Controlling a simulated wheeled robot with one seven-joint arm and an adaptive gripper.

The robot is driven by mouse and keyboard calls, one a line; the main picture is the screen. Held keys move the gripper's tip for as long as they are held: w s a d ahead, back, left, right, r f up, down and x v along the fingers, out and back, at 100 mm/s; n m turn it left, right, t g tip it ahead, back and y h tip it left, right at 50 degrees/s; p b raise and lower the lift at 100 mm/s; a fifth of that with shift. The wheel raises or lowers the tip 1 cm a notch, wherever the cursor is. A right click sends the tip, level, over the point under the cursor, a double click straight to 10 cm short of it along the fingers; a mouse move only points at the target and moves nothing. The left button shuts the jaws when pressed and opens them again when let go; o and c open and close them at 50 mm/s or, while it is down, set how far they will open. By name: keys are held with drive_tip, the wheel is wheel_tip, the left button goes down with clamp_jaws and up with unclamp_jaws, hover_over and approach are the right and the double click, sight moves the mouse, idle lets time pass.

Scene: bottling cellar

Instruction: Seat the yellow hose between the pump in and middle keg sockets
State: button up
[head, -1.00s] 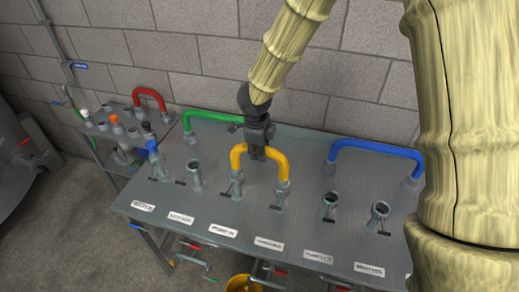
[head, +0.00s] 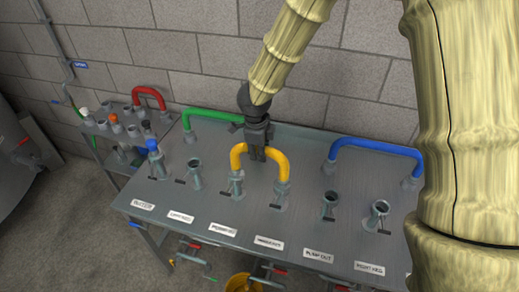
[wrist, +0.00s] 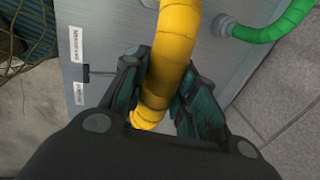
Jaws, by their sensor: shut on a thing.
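The yellow hose (head: 274,154) is a short U-shaped bend over the middle of the steel table (head: 250,225). Its two ends meet the third socket (head: 236,184) and the fourth socket (head: 281,195) from the left; I cannot tell how deep they sit. The labels below these sockets are too small to read surely. My gripper (head: 258,153) is shut on the top of the hose bend. In the wrist view, the yellow hose (wrist: 173,55) passes between the two fingers (wrist: 160,100).
A green hose (head: 212,115) stands behind to the left and a blue hose (head: 375,147) behind to the right. Open sockets (head: 330,203) flank the yellow hose. A rack with a red hose (head: 150,94) stands at the left. A yellow bucket (head: 243,283) is below the table's front.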

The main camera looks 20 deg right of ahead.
drive_tip(key=o, duration=1.1)
drive_tip(key=shift+r, duration=0.1)
